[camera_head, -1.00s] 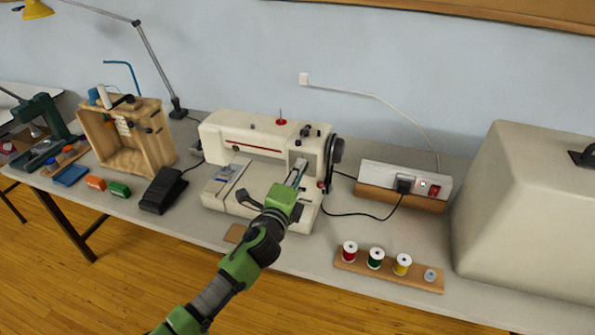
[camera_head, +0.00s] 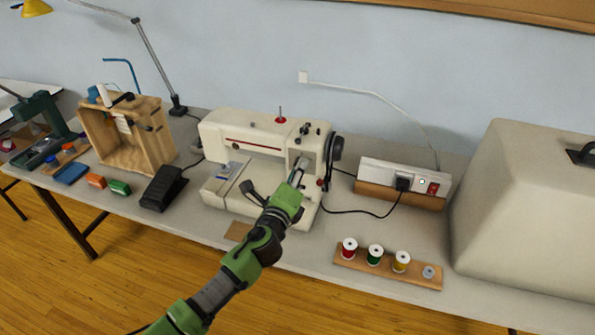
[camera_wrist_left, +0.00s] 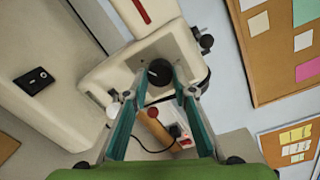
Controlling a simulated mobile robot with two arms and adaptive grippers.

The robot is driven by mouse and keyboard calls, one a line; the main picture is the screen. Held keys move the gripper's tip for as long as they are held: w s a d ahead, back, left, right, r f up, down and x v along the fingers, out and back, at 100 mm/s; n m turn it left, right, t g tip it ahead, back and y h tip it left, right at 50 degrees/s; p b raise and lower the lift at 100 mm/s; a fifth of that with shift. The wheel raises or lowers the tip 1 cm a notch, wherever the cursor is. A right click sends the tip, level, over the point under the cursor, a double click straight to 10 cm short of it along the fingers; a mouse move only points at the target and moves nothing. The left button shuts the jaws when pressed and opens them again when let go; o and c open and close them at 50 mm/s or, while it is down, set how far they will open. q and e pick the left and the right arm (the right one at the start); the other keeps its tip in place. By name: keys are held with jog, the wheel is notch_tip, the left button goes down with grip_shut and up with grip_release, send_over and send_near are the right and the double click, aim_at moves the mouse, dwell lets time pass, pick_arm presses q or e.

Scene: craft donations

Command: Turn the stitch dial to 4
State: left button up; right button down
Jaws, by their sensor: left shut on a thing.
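The cream sewing machine (camera_head: 222,134) stands on the table, its right-hand column facing me. My left gripper (camera_head: 301,170) reaches up to the front of that column. In the left wrist view the stitch dial (camera_wrist_left: 158,72) is a round dark knob with a light mark on it. The two teal fingers of my left gripper (camera_wrist_left: 158,88) close on it from both sides. In the head view the gripper hides the dial. The numbers around the dial cannot be read. My right gripper is not in view.
A power strip (camera_head: 376,176) with a plugged-in cable lies right of the machine. A wooden rack with thread spools (camera_head: 384,269) is at the front right. A black foot pedal (camera_head: 162,188) and wooden box (camera_head: 150,156) stand left. A large cream cover (camera_head: 520,215) fills the right side.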

pick_arm(q)
jog(key=o, duration=1.1)
jog(key=v, duration=1.2)
